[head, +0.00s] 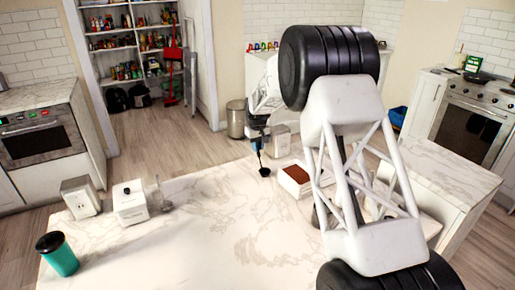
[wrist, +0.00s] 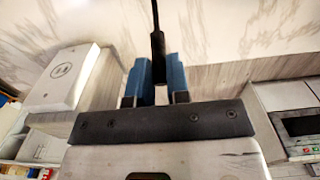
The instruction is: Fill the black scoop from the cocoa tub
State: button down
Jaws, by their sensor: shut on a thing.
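My gripper (head: 259,132) hangs over the far edge of the marble counter and is shut on the handle of the black scoop (head: 264,171). In the wrist view the thin dark handle (wrist: 157,45) stands between the two blue fingers. The scoop's bowl hangs low at the counter, left of the cocoa tub. Whether it touches the counter or holds anything I cannot tell. The cocoa tub (head: 290,187) is a white, open, square container with brown powder (head: 297,174) inside. The scoop is apart from it. My arm passes close to the tub's right side.
A white box with a black knob (head: 130,203), a clear glass (head: 160,196) and a teal cup with a dark lid (head: 60,255) stand on the left of the counter (head: 215,235). Its middle is clear. A pale box (head: 281,141) stands behind my gripper.

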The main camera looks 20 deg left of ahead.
jog(key=shift+r, duration=2.15)
jog(key=shift+d+r, duration=0.4)
jog(key=s+d+r, duration=0.2)
jog(key=d+r, duration=0.5)
jog(key=d, duration=0.5)
jog(key=shift+s+d+r+n, duration=0.2)
jog(key=shift+d+r+n, duration=0.1)
jog(key=shift+d, duration=0.1)
